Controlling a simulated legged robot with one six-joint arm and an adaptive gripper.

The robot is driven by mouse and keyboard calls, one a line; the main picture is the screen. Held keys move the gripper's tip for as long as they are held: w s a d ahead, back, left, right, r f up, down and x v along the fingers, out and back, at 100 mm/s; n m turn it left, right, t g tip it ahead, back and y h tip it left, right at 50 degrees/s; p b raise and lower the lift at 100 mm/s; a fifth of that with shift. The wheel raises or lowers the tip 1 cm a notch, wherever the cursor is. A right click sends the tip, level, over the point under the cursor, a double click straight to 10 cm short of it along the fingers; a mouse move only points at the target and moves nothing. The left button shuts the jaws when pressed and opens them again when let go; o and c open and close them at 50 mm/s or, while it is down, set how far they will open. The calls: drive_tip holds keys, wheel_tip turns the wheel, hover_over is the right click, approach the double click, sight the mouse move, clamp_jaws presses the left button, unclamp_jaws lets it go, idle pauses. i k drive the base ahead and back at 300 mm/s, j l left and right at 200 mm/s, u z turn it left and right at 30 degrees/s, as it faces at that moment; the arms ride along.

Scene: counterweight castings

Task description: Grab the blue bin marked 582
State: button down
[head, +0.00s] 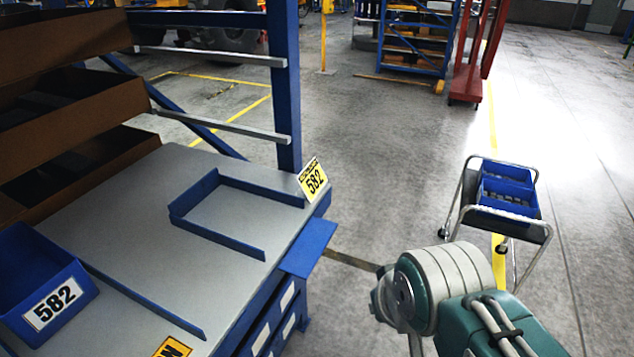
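The blue bin (28,258) with a white label reading 582 (52,303) sits on the grey bench top (120,200) at the far left. It is cut off by the left picture edge, and its label side faces me. A yellow and white sign that also reads 582 (313,180) stands at the bench's right corner, beside a blue U-shaped frame (262,247) that is empty. My arm shows at the lower right, well to the right of the bin and apart from it. My gripper's fingers do not show.
Brown shelf trays (80,105) rise above the bench at the upper left. A blue post (285,90) stands at its back corner. A cart (530,225) with blue bins (508,187) stands at right. Blue drawers (262,335) sit under the bench. Open floor lies between bench and cart.

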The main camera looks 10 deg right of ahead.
sight(497, 172)
drive_tip(key=l, duration=0.7)
drive_tip(key=k+l+u, duration=0.15)
drive_tip(key=l, duration=1.3)
drive_tip(key=k+l+u, duration=0.1)
drive_tip(key=l, duration=0.55)
drive_tip(key=k+l, duration=0.2)
drive_tip(key=l, duration=0.45)
drive_tip(key=k+l+u, duration=0.15)
drive_tip(key=l, duration=0.5)
drive_tip(key=k+l+u, duration=0.1)
drive_tip(key=l, duration=0.55)
drive_tip(key=k+l, duration=0.3)
drive_tip(key=l, duration=0.3)
drive_tip(key=k+l+u, duration=0.15)
drive_tip(key=l, duration=0.45)
drive_tip(key=k+l+u, duration=0.1)
drive_tip(key=k+l, duration=0.2)
drive_tip(key=l, duration=0.3)
drive_tip(key=k+l, duration=0.25)
drive_tip(key=l, duration=0.3)
drive_tip(key=i+u, duration=0.2)
drive_tip(key=i, duration=0.4)
drive_tip(key=i+l+u, duration=0.1)
drive_tip(key=i+u, duration=0.15)
drive_tip(key=i, duration=0.35)
drive_tip(key=i+l+u, duration=0.2)
drive_tip(key=i, duration=0.4)
